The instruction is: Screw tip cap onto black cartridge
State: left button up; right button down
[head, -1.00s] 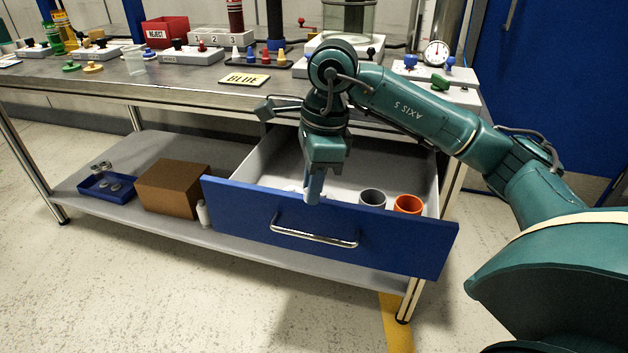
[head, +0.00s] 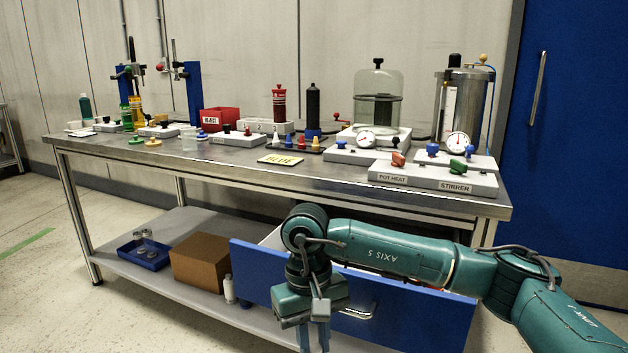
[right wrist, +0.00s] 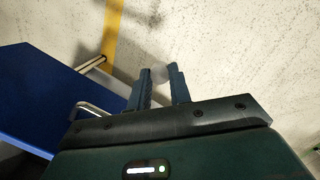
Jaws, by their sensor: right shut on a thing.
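The black cartridge (head: 313,108) stands upright in a blue base on the bench top. To its left, small pointed tip caps in white, blue, red and yellow stand on a dark tray (head: 308,150). My right gripper (head: 316,338) hangs low in front of the blue drawer, fingers down. My left gripper is in neither view.
The blue drawer (head: 262,275) stands open under the bench, partly behind my right arm. A yellow BLUE card (head: 281,160) lies near the bench edge. A red-and-dark cartridge (head: 279,104), glass jar (head: 377,90), steel vessel (head: 463,105) and control boxes stand on the bench.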

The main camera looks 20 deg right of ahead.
aim_at(313, 93)
jog(key=z, duration=0.45)
jog(key=i+j+z, duration=0.1)
jog(key=z, duration=0.3)
jog(key=j+z, duration=0.1)
jog(key=z, duration=0.8)
jog(key=j+z, duration=0.95)
jog(key=j, duration=0.2)
jog(key=k+j+z, duration=0.1)
jog(key=j, duration=0.2)
jog(key=k+j+z, duration=0.15)
jog(key=j, duration=0.15)
jog(key=k+j, duration=0.1)
jog(key=j, duration=0.3)
jog(key=k+j, duration=0.15)
jog(key=j, duration=0.3)
jog(key=k+j, duration=0.1)
jog(key=j, duration=0.3)
